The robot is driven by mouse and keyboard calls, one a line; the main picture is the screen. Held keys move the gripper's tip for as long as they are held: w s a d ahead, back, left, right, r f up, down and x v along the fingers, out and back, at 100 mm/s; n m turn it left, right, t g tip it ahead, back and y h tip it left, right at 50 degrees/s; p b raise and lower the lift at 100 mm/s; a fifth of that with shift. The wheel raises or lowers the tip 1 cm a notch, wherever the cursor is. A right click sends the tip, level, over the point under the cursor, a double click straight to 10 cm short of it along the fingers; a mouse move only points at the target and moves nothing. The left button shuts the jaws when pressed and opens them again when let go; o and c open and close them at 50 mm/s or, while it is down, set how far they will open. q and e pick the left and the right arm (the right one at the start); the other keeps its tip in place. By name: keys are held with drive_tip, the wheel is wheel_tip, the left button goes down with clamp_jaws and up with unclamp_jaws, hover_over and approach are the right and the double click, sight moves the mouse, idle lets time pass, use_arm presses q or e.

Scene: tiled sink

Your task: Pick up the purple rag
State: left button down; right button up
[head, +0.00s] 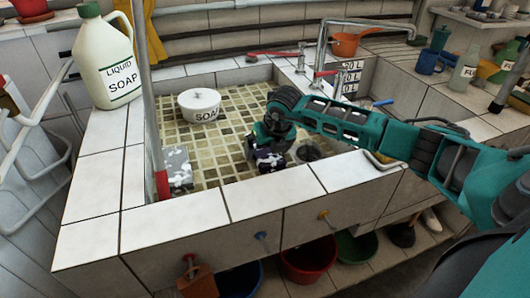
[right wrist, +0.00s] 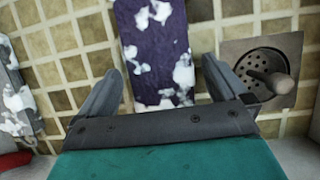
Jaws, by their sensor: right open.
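The purple rag (right wrist: 153,60) lies on the tiled sink floor, dark purple with white patches of foam or suds. In the right wrist view it lies between the two spread fingers of my right gripper (right wrist: 158,85), and its near end is hidden by the gripper body. My right gripper (head: 270,148) is open and reaches down over the rag (head: 268,160) in the head view, covering part of it. I cannot tell whether the fingers touch the rag. My left gripper is in neither view.
A drain with a plug (right wrist: 268,75) lies right of the rag. A grey-white foamy cloth (head: 179,166) lies at the sink's left. A white soap tub (head: 200,104) stands farther back. A liquid soap jug (head: 105,60) stands on the left rim. The tiled front rim (head: 265,190) borders the basin.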

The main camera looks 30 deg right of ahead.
drive_tip(key=c, duration=1.1)
drive_tip(key=shift+r, duration=0.1)
